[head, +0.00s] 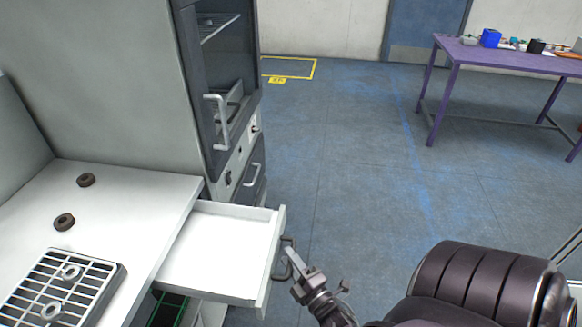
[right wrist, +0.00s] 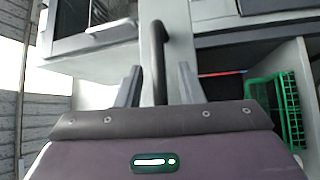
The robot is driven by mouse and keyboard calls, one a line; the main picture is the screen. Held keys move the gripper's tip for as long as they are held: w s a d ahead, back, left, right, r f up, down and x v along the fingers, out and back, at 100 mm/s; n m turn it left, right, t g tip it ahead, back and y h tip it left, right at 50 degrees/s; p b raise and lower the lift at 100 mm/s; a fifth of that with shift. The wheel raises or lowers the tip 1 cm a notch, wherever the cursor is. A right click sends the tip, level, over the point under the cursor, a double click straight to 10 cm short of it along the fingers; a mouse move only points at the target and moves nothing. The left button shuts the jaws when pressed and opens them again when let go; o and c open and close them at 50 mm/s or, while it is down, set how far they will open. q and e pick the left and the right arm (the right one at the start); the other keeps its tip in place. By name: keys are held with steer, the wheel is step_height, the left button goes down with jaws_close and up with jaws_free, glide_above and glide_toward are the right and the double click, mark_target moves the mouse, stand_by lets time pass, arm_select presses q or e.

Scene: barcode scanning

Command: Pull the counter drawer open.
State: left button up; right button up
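The counter drawer (head: 222,246) is white, empty and stands out from under the counter top. Its front panel (head: 272,262) faces right and bears a dark bar handle (head: 287,258). In the right wrist view, the handle (right wrist: 159,60) stands between the two fingers of my right gripper (right wrist: 160,75), with a visible gap on each side. The right gripper (head: 291,266) is open at the handle in the head view; any contact there is hard to tell. My left gripper is in neither view.
The counter (head: 130,200) carries two dark rings and a metal grate (head: 62,290). A cabinet with a glass door (head: 222,90) stands behind the drawer. A green crate (head: 168,308) sits below the counter.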

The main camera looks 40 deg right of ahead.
steer(key=s+a+f+b, duration=0.1)
steer(key=s, duration=0.6)
steer(key=shift+s, duration=0.35)
